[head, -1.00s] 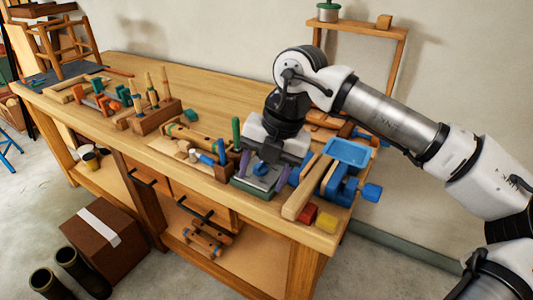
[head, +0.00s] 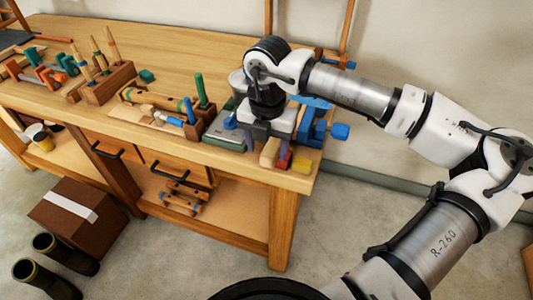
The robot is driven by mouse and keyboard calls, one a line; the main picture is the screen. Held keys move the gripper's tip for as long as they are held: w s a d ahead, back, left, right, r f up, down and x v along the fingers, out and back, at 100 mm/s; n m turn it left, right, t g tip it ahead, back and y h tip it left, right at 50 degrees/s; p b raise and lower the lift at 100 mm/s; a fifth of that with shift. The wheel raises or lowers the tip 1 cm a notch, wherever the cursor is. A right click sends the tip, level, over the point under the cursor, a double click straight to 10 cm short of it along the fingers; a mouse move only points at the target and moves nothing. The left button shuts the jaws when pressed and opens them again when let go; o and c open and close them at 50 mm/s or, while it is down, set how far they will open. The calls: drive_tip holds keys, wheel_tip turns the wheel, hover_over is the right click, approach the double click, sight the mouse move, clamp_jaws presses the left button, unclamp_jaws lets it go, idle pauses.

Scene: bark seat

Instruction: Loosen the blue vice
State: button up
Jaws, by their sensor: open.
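The blue vice (head: 316,129) is at the right end of the wooden workbench. Its blue handle end (head: 340,131) sticks out past the bench's right side. My arm and gripper cover part of the vice. My gripper (head: 265,145) points down just left of the vice, over the front right corner of the bench. Its purple fingers are apart and it is open, with a pale wooden bar (head: 270,153) close to the right finger. I cannot tell whether they touch.
Red (head: 285,160) and yellow (head: 302,164) blocks lie at the corner near my gripper. A grey-green tray (head: 224,128) and a wooden tool holder (head: 108,84) stand to the left. A cardboard box (head: 78,215) and dark boots (head: 66,255) are on the floor.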

sight(269, 157)
drive_tip(key=shift+f+p, duration=0.35)
drive_tip(key=shift+f, duration=2)
drive_tip(key=c, duration=1.1)
drive_tip(key=shift+c, duration=0.3)
drive_tip(key=shift+d+r+b, duration=0.1)
drive_tip(key=shift+d+b, duration=0.1)
drive_tip(key=shift+b, duration=0.25)
drive_tip(key=o, duration=1.5)
drive_tip(key=shift+s, duration=0.1)
drive_tip(key=shift+c, duration=0.2)
drive_tip(key=shift+r, duration=0.1)
